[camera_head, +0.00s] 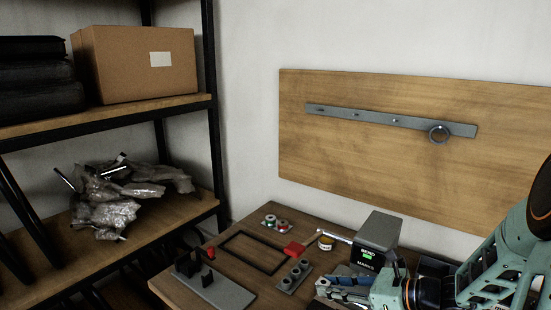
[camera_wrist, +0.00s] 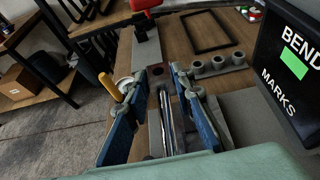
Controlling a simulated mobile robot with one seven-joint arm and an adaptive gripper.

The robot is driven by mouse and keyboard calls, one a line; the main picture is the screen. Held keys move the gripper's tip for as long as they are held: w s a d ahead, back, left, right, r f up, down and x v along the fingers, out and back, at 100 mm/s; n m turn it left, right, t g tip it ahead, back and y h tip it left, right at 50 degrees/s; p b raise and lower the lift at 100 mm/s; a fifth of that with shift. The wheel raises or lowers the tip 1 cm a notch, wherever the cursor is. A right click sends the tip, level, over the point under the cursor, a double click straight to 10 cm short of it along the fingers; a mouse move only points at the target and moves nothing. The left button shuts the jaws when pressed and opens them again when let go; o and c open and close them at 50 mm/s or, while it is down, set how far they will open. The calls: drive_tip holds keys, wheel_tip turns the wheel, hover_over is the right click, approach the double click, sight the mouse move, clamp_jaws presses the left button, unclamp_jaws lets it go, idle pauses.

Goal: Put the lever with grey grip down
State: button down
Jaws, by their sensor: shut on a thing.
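My gripper (camera_head: 334,288) is low over the near right part of the workbench, in front of the grey box marked "BEND MARKS". In the wrist view its two blue-padded fingers (camera_wrist: 158,76) stand on either side of a long grey metal piece (camera_wrist: 166,122). This seems to be the lever with grey grip, and the gripper is shut on it. The lever's far end and whatever it joins cannot be made out. In the head view the fingers and arm hide the lever.
The grey box (camera_head: 378,233) stands close behind my gripper. A grey block with round sockets (camera_head: 294,275), a black frame (camera_head: 252,252), a red piece (camera_head: 294,249) and a grey stand (camera_head: 215,290) lie on the workbench (camera_head: 185,288). Shelves stand left.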

drive_tip(key=shift+a+r+p, duration=0.1)
drive_tip(key=shift+r+p, duration=2.15)
drive_tip(key=shift+p, duration=1.6)
